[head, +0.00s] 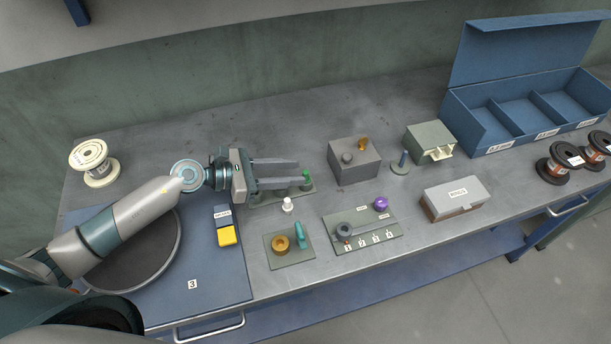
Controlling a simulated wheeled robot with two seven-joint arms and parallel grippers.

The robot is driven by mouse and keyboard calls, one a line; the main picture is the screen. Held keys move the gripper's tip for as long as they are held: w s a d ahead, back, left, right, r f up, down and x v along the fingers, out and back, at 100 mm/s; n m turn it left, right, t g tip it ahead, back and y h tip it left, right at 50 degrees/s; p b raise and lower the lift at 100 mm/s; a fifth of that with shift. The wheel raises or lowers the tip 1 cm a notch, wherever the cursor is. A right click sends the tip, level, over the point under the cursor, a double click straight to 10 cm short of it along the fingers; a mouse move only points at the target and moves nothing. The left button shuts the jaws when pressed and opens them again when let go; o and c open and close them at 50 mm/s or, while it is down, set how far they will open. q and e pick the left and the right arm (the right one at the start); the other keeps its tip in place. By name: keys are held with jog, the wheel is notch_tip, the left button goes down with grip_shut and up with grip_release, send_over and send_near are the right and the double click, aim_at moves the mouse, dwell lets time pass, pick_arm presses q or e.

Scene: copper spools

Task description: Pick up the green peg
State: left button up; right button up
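The green peg (306,177) stands upright near the right end of a grey-green base plate (268,198), in the middle of the head view. My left gripper (298,173) comes in from the left, with its two fingers apart and pointing right, over the plate. My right gripper is not in view.
A white peg (288,205), a plate with a yellow ring and a teal part (290,250), and a numbered panel with a purple knob (381,203) lie in front. A grey box (354,160) stands to the right. The table behind the gripper is clear.

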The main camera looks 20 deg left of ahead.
aim_at(305, 172)
pick_arm(q)
jog(key=d+p, duration=0.1)
jog(key=w+d, duration=0.1)
jog(key=shift+w+d+p, duration=0.15)
jog(key=shift+d+p, duration=0.25)
jog(key=shift+w+d+f, duration=0.3)
jog(key=shift+d+f, duration=0.1)
jog(key=shift+d, duration=0.05)
jog(key=shift+c, duration=0.3)
grip_shut()
